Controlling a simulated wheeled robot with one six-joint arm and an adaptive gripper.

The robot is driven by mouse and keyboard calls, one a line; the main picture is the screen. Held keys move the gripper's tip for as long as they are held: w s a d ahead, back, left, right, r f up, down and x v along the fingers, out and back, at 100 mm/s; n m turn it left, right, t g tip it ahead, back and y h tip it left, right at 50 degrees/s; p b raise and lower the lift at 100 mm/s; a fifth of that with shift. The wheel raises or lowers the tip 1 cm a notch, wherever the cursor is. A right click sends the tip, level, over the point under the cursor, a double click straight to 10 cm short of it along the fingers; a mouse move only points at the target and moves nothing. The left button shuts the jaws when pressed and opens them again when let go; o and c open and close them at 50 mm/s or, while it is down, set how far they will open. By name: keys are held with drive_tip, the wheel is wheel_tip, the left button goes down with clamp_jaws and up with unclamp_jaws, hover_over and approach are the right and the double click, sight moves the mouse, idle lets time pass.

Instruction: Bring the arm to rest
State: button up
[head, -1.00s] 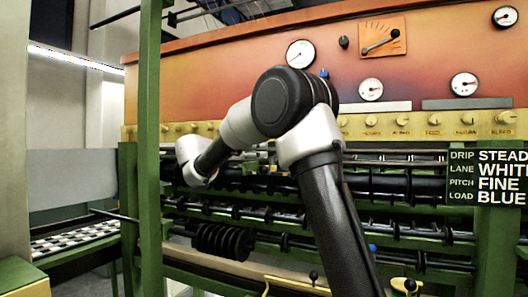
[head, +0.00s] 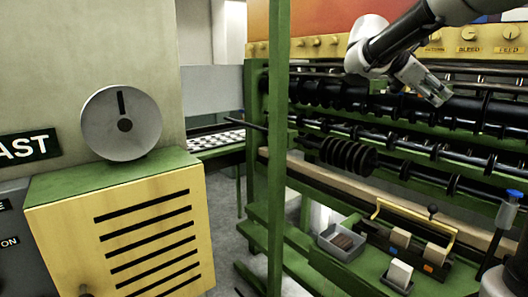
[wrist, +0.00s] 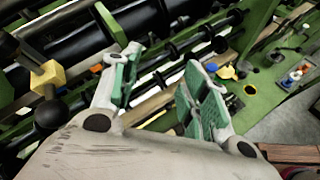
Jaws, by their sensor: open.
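My arm reaches in from the upper right of the head view, in front of the machine's black rollers (head: 330,92). My gripper (head: 441,97) points down and to the right there, above the lower rods. In the wrist view my gripper (wrist: 160,76) shows two fingers with green pads, spread apart with nothing between them. Behind the fingers are dark rollers and green machine parts. No contact with the rollers is clear.
A green post (head: 277,150) stands left of the arm. A yellow slotted cabinet (head: 130,235) carries a grey dial (head: 121,122). Below the rollers are a grey tray (head: 341,247), a yellow-handled caddy (head: 400,213) and a white block (head: 399,273). Bare floor shows beside the cabinet.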

drive_tip(key=s+a+f+m+y, duration=0.1)
drive_tip(key=s+f+m+y, duration=0.4)
drive_tip(key=s, duration=0.4)
drive_tip(key=s+a+f+m+y, duration=0.1)
drive_tip(key=s+f+m+y, duration=0.15)
drive_tip(key=s+f, duration=0.45)
drive_tip(key=s+a+f+m+t+y, duration=0.2)
drive_tip(key=s+a+f+m+y, duration=0.2)
drive_tip(key=s, duration=0.5)
drive_tip(key=a+f+m, duration=0.2)
drive_tip(key=a+m, duration=0.1)
drive_tip(key=shift+f+y, duration=0.35)
drive_tip(key=shift+s+a+m, duration=0.1)
drive_tip(key=shift+m, duration=0.15)
